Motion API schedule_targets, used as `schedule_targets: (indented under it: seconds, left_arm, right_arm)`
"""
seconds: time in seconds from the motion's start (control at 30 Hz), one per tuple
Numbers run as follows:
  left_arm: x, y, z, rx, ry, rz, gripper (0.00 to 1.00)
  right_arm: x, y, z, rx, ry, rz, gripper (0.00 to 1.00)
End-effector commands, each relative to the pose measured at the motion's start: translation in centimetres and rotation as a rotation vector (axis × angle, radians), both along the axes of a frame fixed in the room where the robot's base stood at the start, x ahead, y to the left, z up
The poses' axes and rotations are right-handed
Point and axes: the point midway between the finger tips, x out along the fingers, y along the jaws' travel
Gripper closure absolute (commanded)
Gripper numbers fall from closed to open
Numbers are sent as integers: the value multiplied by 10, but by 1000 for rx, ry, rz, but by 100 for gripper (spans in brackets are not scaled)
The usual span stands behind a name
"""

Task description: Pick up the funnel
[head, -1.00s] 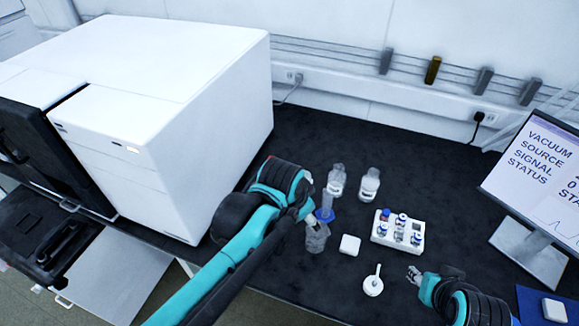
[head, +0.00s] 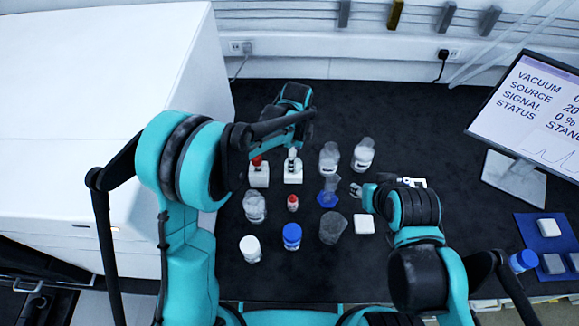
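I cannot see the funnel now. The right arm covers the area just right of the white square block (head: 364,224), and the funnel may be behind it. My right gripper (head: 356,190) points left, above that block and beside the blue-based cylinder (head: 328,190). Its small grey fingertips look apart with nothing between them. My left gripper (head: 294,153) is at the back, over a white-based holder (head: 293,174). Its fingers are too small and covered to tell whether they are open or shut.
Clear bottles (head: 363,154) stand at the back. A red-topped piece (head: 257,174), a white-capped jar (head: 250,248), a blue-capped jar (head: 291,236) and a clear beaker (head: 333,227) stand nearby. A monitor (head: 530,120) is right, a large white instrument (head: 100,90) left.

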Motion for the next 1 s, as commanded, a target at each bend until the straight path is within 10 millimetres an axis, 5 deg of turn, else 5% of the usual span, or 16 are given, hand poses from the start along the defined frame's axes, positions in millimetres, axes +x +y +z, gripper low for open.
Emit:
schedule_targets:
  seconds: [0.4,0.63,0.83,1.0]
  left_arm:
    - [1,-1,-54,0,-1,3,25]
    - [1,-1,-55,0,-1,3,25]
    - [1,0,-54,0,-1,3,72]
    - [1,0,-54,0,-2,3,73]
  right_arm:
    - [0,0,-28,0,0,0,60]
    - [0,0,-27,0,0,0,60]
    - [0,0,-27,0,0,0,60]
    - [0,0,-27,0,0,0,60]
